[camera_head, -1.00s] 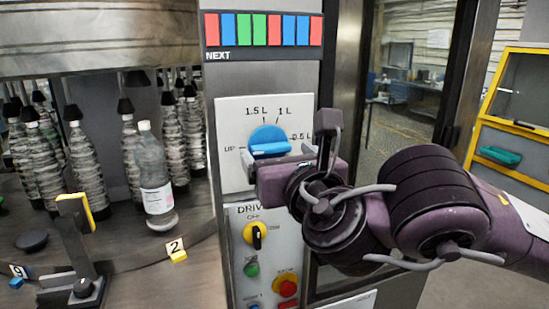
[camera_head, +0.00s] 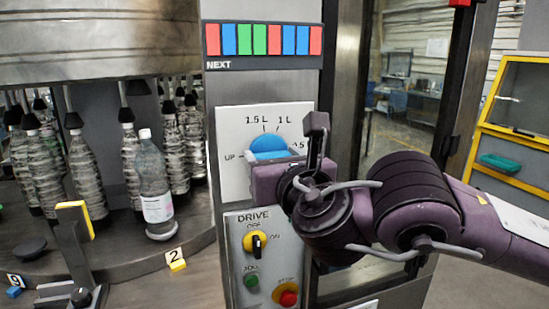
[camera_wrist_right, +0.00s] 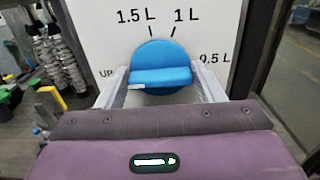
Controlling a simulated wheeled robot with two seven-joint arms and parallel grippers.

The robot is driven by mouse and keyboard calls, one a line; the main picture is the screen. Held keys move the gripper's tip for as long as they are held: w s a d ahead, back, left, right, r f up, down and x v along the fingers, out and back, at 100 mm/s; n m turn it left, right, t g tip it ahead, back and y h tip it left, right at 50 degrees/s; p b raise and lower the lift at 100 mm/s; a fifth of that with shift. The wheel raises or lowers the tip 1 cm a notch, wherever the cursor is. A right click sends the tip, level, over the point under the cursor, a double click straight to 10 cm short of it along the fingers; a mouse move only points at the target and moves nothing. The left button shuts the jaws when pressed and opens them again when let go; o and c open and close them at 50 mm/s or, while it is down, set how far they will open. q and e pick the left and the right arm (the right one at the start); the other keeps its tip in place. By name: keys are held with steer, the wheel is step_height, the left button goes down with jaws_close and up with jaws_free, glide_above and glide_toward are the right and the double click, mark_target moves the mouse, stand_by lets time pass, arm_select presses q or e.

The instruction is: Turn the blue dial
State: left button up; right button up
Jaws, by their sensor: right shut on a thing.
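The blue dial (camera_head: 268,146) sits on a white plate (camera_head: 233,170) marked UP, 1.5 L, 1 L and 0.5 L. In the right wrist view the dial (camera_wrist_right: 160,66) has a level raised bar, with a small white mark at its left end, on the UP side. My right gripper (camera_wrist_right: 161,88) is at the dial, one finger at each end of the bar, shut on it. In the head view the gripper (camera_head: 272,160) covers the dial's lower part and some of the 0.5 L label. My left gripper is not in view.
Below is the DRIVE panel (camera_head: 237,250) with a yellow-black switch (camera_head: 255,243), a green button (camera_head: 250,281) and a red stop button (camera_head: 288,298). A colour strip (camera_head: 263,40) is above. A labelled bottle (camera_head: 154,185) and several others stand on the carousel at left.

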steer(key=shift+f+m, duration=0.1)
steer(key=shift+m, duration=0.3)
steer(key=m, duration=0.5)
steer(key=m+b, duration=0.1)
steer(key=m, duration=0.4)
steer(key=m+b, duration=0.1)
steer(key=m, duration=0.4)
steer(key=shift+d+f, duration=0.15)
steer(key=shift+d, duration=0.1)
steer(key=shift+m, duration=0.3)
steer(key=o, duration=1)
steer(key=shift+w, duration=0.1)
steer(key=shift+c, duration=0.2)
